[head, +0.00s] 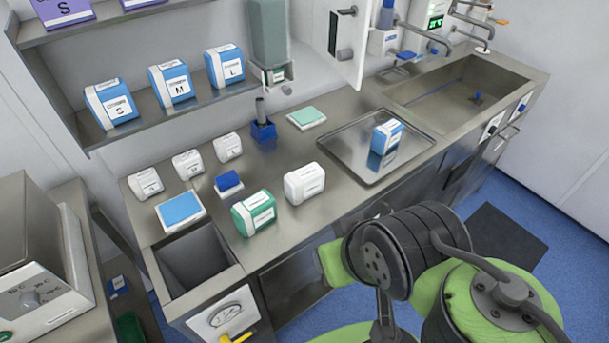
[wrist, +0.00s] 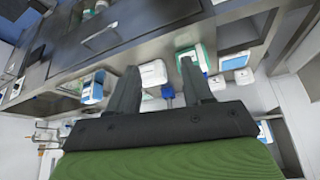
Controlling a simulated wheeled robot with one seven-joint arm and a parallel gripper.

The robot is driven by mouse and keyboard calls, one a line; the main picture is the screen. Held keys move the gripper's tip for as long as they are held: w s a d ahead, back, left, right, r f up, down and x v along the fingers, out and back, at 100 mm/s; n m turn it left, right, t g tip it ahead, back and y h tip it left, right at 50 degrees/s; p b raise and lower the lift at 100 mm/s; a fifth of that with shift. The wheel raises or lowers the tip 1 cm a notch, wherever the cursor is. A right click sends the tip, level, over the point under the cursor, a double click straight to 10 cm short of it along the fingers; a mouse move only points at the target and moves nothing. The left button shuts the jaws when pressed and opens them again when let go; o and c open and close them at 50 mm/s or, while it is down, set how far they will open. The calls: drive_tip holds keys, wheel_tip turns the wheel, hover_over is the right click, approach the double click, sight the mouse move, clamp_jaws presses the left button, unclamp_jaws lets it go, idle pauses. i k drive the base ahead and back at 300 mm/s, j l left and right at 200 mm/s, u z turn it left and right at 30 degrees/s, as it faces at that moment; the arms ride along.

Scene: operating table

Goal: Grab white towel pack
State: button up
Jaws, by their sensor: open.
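A white pack (head: 304,184) with a label on top stands on the steel counter, right of a green-and-white pack (head: 254,213). I take it to be the white towel pack. In the wrist view the white pack (wrist: 153,73) shows between my fingertips, beyond them and apart from them. My gripper (wrist: 159,65) is open, with nothing between its fingers. The green pack (wrist: 200,57) shows by the right finger, partly hidden by it. In the head view my arm reaches in front of the counter's edge, and the fingers are not clearly seen.
A steel tray (head: 343,147) holds a blue-and-white pack (head: 387,137). A small blue block (head: 229,182) and several smaller white packs (head: 187,164) stand left of the white pack. An open bin (head: 195,260) and a sink (head: 455,100) flank the counter. A shelf (head: 196,97) hangs behind.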

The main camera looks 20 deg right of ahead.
sight(303, 184)
drive_tip(key=l+u, duration=1.35)
drive_tip(key=k+l+u, duration=0.15)
drive_tip(key=u, duration=0.3)
drive_tip(key=k+l+u, duration=0.2)
drive_tip(key=l+u, duration=0.2)
drive_tip(key=i, duration=0.5)
